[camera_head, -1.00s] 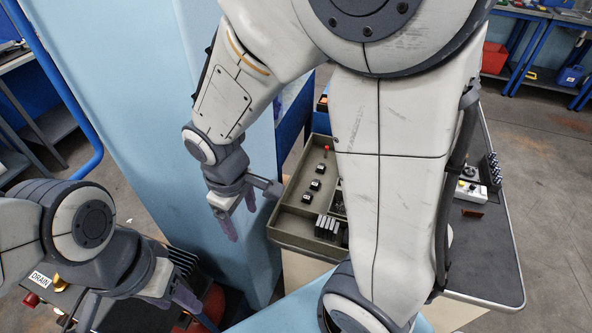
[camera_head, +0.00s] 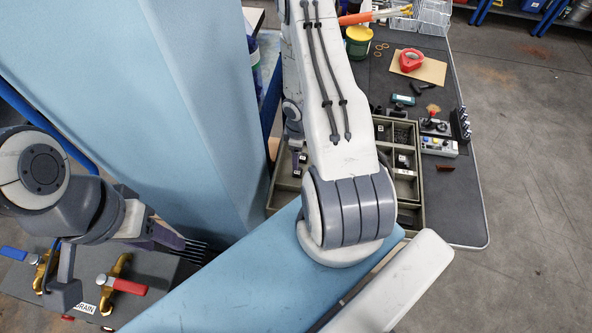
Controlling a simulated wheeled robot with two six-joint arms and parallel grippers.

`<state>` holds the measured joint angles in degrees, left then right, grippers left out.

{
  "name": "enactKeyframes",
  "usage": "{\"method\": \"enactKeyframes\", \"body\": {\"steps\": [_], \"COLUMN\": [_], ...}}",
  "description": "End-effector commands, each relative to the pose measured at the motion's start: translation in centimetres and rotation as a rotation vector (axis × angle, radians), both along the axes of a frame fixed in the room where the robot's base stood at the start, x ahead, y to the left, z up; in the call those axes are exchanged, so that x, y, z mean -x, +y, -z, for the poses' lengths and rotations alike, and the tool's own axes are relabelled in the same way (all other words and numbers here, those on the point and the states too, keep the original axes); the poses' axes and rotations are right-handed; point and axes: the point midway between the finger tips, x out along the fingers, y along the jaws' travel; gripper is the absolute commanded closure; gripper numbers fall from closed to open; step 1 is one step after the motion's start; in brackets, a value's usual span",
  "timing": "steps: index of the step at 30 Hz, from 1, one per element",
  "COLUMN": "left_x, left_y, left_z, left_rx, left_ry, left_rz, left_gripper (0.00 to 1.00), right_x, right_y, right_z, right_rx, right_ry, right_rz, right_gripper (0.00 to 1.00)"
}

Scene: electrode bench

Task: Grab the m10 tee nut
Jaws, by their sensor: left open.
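The olive compartment tray (camera_head: 417,207) stands on the bench, partly hidden behind my right arm. Small dark parts with pale tops (camera_head: 299,158) lie in its left compartment. More small pale-topped parts (camera_head: 403,160) lie in its right compartments. I cannot tell which of them is the m10 tee nut.
The valve panel (camera_head: 150,284) has a red-handled valve (camera_head: 126,286) and a blue-handled valve (camera_head: 38,259). A light blue column (camera_head: 190,100) stands left of the tray. The dark bench top also holds a green tub (camera_head: 358,42), a red tape roll (camera_head: 411,60) and a control box (camera_head: 438,146).

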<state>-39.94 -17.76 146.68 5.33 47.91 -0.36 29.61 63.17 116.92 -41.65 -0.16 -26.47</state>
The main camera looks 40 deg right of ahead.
Motion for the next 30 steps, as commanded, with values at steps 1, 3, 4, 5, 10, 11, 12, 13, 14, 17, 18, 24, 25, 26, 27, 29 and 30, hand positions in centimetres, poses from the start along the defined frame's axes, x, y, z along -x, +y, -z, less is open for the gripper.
{"method": "enactKeyframes", "body": {"steps": [1, 3, 4, 5, 10, 11, 12, 13, 14, 17, 18, 24, 25, 26, 27, 29, 30], "left_x": [0.0, 0.0, 0.0, 0.0, 0.0, 0.0, 0.0, 0.0, 0.0, 0.0, 0.0, 0.0, 0.0, 0.0, 0.0, 0.0, 0.0], "left_y": [0.0, 0.0, 0.0, 0.0, 0.0, 0.0, 0.0, 0.0, 0.0, 0.0, 0.0, 0.0, 0.0, 0.0, 0.0, 0.0, 0.0], "left_z": [1.4, 2.4, 2.8, 3.2, 4.1, 4.2, 4.3, 4.4, 4.6, 5.7, 6.2, 8.3, 8.4, 8.5, 8.4, 8.3, 8.3], "left_rx": [0.0, 0.0, 0.0, 0.0, 0.0, 0.0, 0.0, 0.0, 0.0, 0.0, 0.0, 0.0, 0.0, 0.0, 0.0, 0.0, 0.0], "left_ry": [0.0, 0.0, 0.0, 0.0, 0.001, 0.001, 0.001, 0.001, 0.001, 0.001, 0.001, 0.001, 0.001, 0.001, 0.001, 0.001, 0.001], "left_rz": [-0.001, -0.003, -0.004, -0.004, -0.007, -0.007, -0.007, -0.008, -0.008, -0.009, -0.009, -0.008, -0.008, -0.008, -0.008, -0.008, -0.008], "left_gripper": [0.5, 0.5, 0.5, 0.5, 0.5, 0.5, 0.5, 0.5, 0.5, 0.5, 0.5, 0.5, 0.5, 0.5, 0.5, 0.5, 0.5], "right_x": [0.0, 0.0, -0.1, -0.1, -0.1, -0.1, -0.1, -0.1, -0.1, -0.2, -0.2, -0.3, -0.3, -0.3, -0.3, -0.3, -0.3], "right_y": [0.0, 0.0, 0.1, 0.1, 0.1, 0.1, 0.1, 0.1, 0.0, 0.0, -0.1, -0.1, -0.1, -0.1, -0.1, -0.1, -0.1], "right_z": [1.4, 2.4, 2.8, 3.2, 4.1, 4.2, 4.3, 4.5, 4.7, 6.1, 6.8, 9.1, 9.2, 9.3, 9.2, 9.1, 9.0], "right_rx": [0.0, 0.001, 0.001, 0.001, 0.001, 0.002, 0.001, 0.001, 0.001, 0.001, 0.001, 0.001, 0.002, 0.002, 0.002, 0.002, 0.002], "right_ry": [0.0, 0.001, 0.001, 0.001, 0.0, 0.001, 0.002, 0.002, 0.002, 0.002, 0.002, 0.002, 0.001, 0.001, 0.001, 0.001, 0.001], "right_rz": [-0.001, -0.001, -0.001, -0.002, -0.001, -0.001, -0.001, -0.001, -0.001, -0.001, -0.001, -0.001, -0.001, -0.001, -0.001, -0.001, -0.001], "right_gripper": [0.22, 0.22, 0.22, 0.22, 0.22, 0.22, 0.22, 0.22, 0.22, 0.22, 0.22, 0.22, 0.22, 0.22, 0.22, 0.22, 0.22]}}
